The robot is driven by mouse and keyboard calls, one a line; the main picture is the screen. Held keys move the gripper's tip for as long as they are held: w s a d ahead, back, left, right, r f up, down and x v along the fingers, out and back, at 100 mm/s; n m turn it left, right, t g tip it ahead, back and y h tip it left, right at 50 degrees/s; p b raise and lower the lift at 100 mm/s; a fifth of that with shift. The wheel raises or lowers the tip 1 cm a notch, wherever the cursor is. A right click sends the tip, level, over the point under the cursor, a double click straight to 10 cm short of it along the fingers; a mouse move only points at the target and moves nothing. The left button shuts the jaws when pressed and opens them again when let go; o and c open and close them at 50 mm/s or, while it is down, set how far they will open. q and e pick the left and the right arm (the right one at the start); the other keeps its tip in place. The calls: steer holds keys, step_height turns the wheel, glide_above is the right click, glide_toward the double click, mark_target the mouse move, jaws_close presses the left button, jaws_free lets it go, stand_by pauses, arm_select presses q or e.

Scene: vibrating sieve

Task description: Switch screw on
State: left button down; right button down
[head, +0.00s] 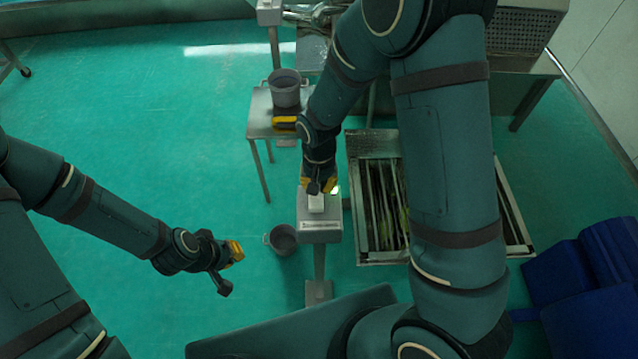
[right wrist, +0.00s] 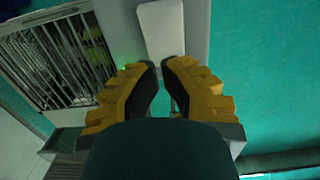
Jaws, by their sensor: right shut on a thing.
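A grey control box (head: 320,229) stands on a post in the middle of the head view. A white switch plate (head: 316,203) is on its top, with a lit green light (head: 335,190) beside it. My right gripper (head: 319,187) is over the box at the switch. In the right wrist view the yellow-padded fingers (right wrist: 166,66) are shut at the near end of the white switch (right wrist: 162,28); the exact grip is partly hidden. The green glow (right wrist: 123,68) shows beside the left finger. My left gripper (head: 232,255) hangs over the floor, away from the box, holding nothing visible.
A grated metal trough (head: 376,257) lies right of the box, partly behind my right arm. A small table (head: 262,118) holds a grey bucket (head: 285,90); another bucket (head: 283,239) is on the floor. Blue crates (head: 590,275) are at right. The floor at left is clear.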

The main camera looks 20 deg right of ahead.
steer(key=shift+r, duration=0.3)
steer(key=shift+r+p, duration=0.3)
steer(key=shift+p, duration=0.1)
steer(key=r+p, duration=0.1)
steer(key=r, duration=0.1)
steer(key=w+r, duration=0.1)
steer(key=r, duration=0.1)
steer(key=shift+d+r+p, duration=0.15)
steer(key=shift+r+p, duration=0.05)
steer(key=shift+p, duration=0.2)
step_height(320, 180, up, 9)
steer(key=w, duration=0.1)
steer(key=shift+w+d+f, duration=0.15)
steer(key=shift+w+d, duration=0.1)
steer(key=shift+w, duration=0.1)
steer(key=shift+s, duration=0.1)
